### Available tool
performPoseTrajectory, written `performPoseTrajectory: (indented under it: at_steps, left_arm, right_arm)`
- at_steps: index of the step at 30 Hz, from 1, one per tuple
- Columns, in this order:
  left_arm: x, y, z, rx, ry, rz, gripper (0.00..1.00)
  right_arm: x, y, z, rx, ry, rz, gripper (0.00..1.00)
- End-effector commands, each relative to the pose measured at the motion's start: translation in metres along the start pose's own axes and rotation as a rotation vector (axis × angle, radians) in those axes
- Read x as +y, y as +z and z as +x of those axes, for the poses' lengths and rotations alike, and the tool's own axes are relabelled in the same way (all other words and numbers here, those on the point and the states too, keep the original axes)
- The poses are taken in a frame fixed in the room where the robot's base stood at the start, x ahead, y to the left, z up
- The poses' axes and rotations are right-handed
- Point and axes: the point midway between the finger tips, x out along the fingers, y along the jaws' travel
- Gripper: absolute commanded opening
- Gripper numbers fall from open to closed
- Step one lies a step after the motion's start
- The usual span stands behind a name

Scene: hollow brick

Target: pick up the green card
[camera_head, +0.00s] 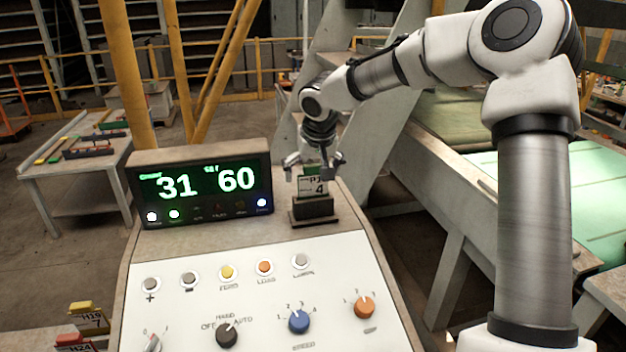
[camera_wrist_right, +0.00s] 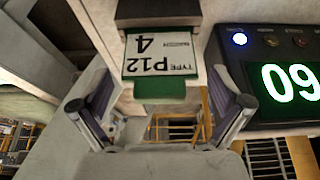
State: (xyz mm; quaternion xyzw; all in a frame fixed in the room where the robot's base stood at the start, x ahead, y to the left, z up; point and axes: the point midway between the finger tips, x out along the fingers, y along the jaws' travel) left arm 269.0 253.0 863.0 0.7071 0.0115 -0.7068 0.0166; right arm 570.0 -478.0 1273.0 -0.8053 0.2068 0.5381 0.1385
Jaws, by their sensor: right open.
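The green card (camera_head: 312,183) stands upright in a dark holder (camera_head: 314,211) on top of the control console. My left gripper is not in view.
A display (camera_head: 201,187) showing 31 and 60 stands just left of the holder. The console panel (camera_head: 190,315) carries buttons and knobs. More cards (camera_head: 82,322) stand at the lower left. A side table (camera_head: 75,170) is at left; a conveyor (camera_head: 590,185) is at right.

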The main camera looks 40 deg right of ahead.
Motion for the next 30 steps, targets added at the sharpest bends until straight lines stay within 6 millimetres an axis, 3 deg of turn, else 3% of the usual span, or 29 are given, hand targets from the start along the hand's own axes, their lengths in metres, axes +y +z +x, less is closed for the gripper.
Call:
performPoseTrajectory:
  at_steps: [8, 13, 14, 24, 30]
  left_arm:
    - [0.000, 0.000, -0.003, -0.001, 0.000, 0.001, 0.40]
    - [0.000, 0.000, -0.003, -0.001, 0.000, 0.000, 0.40]
    - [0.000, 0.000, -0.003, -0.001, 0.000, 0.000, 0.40]
    - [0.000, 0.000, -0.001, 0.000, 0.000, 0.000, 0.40]
    - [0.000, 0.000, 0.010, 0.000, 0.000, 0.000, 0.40]
  right_arm:
    - [0.000, 0.001, 0.011, 0.000, -0.001, 0.000, 1.00]
    - [0.000, 0.001, 0.011, 0.000, -0.001, 0.000, 0.43]
    - [0.000, 0.001, 0.011, 0.000, -0.001, 0.000, 0.38]
    - [0.000, 0.000, 0.009, 0.000, 0.000, 0.001, 0.37]
    - [0.000, -0.015, -0.022, 0.007, 0.001, 0.002, 0.37]
